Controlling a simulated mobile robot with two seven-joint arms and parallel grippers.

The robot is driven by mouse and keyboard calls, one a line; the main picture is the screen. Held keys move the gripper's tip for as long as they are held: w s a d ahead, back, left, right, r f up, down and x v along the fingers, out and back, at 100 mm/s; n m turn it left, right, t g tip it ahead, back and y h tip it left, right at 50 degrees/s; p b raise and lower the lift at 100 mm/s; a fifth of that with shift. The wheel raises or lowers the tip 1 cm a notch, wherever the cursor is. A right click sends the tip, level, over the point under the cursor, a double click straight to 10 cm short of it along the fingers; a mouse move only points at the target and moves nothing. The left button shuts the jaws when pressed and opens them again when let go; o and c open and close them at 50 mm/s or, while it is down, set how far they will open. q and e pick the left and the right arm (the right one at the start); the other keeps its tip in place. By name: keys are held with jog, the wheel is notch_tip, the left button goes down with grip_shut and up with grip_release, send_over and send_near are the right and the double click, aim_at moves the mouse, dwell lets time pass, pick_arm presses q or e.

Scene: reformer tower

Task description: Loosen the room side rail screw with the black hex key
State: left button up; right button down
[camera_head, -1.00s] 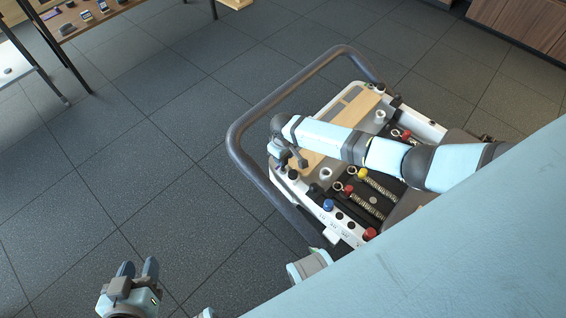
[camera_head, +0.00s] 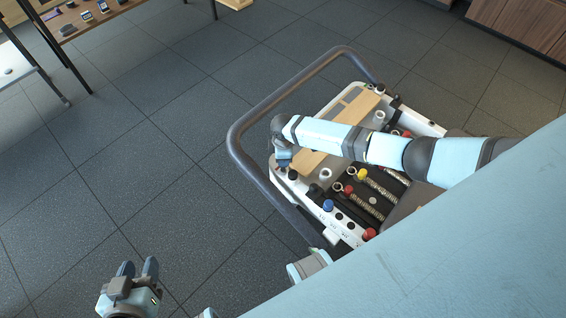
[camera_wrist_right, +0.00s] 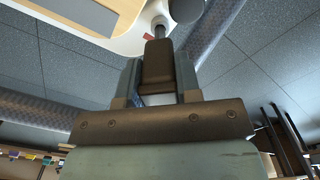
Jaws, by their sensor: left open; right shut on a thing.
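My right gripper (camera_wrist_right: 157,85) is shut on the dark handle of the black hex key (camera_wrist_right: 157,62). The key's thin shaft points up in the right wrist view, toward a pale rounded part at the machine's corner. Whether its tip touches anything is unclear. In the head view my right gripper (camera_head: 284,160) is over the near left corner of the white reformer bed (camera_head: 316,203), close to the rail; the key is hard to make out there. I cannot single out the room side rail screw. My left gripper (camera_head: 139,268) is open and empty over the floor at lower left.
A thick dark tubular frame (camera_head: 236,135) loops around the bed's left and far sides. Springs with coloured ends (camera_head: 365,205) and knobs lie on the bed. A table with small items (camera_head: 85,15) stands at upper left. The floor between is clear.

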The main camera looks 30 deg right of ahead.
jog(key=shift+n+p, duration=0.4)
jog(key=shift+n, duration=1.2)
jog(key=shift+f+m+p, duration=0.1)
jog(key=shift+m+p, duration=0.2)
dwell(0.3)
jog(key=shift+r+p, duration=1.5)
jog(key=shift+p, duration=0.05)
jog(key=shift+r, duration=0.1)
notch_tip(320, 180, up, 4)
jog(key=p, duration=0.4)
